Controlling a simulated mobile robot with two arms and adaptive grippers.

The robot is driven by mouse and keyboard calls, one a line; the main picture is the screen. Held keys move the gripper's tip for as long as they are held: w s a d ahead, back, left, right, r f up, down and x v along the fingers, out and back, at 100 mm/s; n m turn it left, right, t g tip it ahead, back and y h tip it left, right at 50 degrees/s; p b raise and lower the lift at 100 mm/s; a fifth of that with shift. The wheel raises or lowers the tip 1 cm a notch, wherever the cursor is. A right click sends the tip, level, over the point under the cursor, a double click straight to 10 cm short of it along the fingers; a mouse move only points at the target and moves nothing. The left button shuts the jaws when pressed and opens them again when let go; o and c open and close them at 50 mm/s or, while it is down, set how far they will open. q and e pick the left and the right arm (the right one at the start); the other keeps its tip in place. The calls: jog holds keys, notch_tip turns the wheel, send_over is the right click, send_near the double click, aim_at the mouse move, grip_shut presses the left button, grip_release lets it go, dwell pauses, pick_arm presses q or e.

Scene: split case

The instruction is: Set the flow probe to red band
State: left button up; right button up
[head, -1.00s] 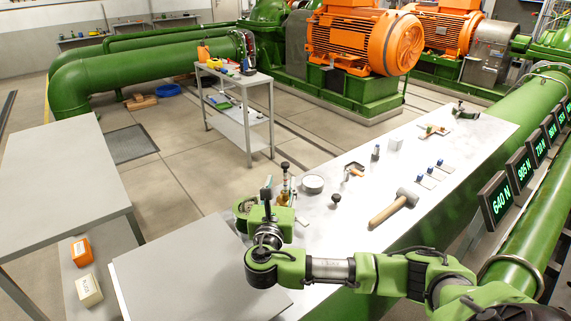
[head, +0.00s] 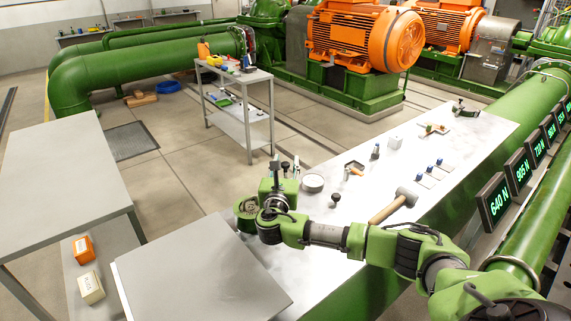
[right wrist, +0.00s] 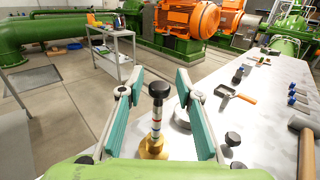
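The flow probe (right wrist: 156,120) shows in the right wrist view as an upright pale stem with coloured bands, including red and blue, under a black knob. Its foot is a brass collar (right wrist: 153,148) on the light bench. In the head view only its dark knob (head: 285,166) shows clearly; my right gripper hides most of the rest. My right gripper (right wrist: 160,84) is open, its two teal pads on either side of the stem with visible gaps; it also shows in the head view (head: 275,184). My left gripper is not in view.
The light bench (head: 340,232) carries a round dish (head: 313,183), a black knob (head: 335,198), a mallet (head: 393,206) and several small parts to the right. A grey panel (head: 200,278) lies in front. Digital force displays (head: 494,200) line the right side.

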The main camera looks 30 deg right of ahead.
grip_shut()
notch_tip(320, 180, down, 5)
jog(key=b, duration=0.2)
jog(key=shift+b, duration=0.4)
jog(key=shift+f, duration=0.25)
jog(key=shift+r, duration=0.2)
jog(key=shift+o, duration=1.4)
grip_release()
jog(key=shift+r, duration=0.1)
jog(key=v, duration=1.2)
